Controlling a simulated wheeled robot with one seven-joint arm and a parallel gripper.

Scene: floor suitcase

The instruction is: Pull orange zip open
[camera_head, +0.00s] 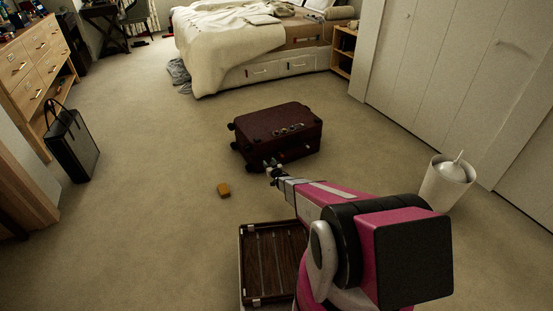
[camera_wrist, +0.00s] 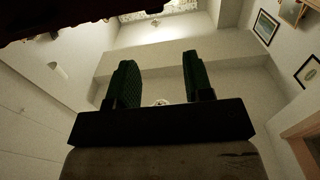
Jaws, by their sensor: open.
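A dark maroon suitcase (camera_head: 272,122) lies flat on the carpet in the middle of the head view, with small wheels on its left side. Several small light fittings show on its near face, but I cannot pick out an orange zip. My gripper (camera_head: 271,165) is low, close to the suitcase's near side; I cannot tell whether it touches. In the wrist view my gripper (camera_wrist: 158,68) has two green fingers spread apart with nothing held between them. That view looks up at walls and ceiling, with a dark edge across its top left, perhaps the suitcase.
A small orange-brown block (camera_head: 224,190) lies on the carpet left of my gripper. A black tote bag (camera_head: 72,145) stands at the left, a white bin (camera_head: 444,187) at the right near the closet doors (camera_head: 470,75). A bed (camera_head: 230,45) is behind. Carpet around the suitcase is mostly clear.

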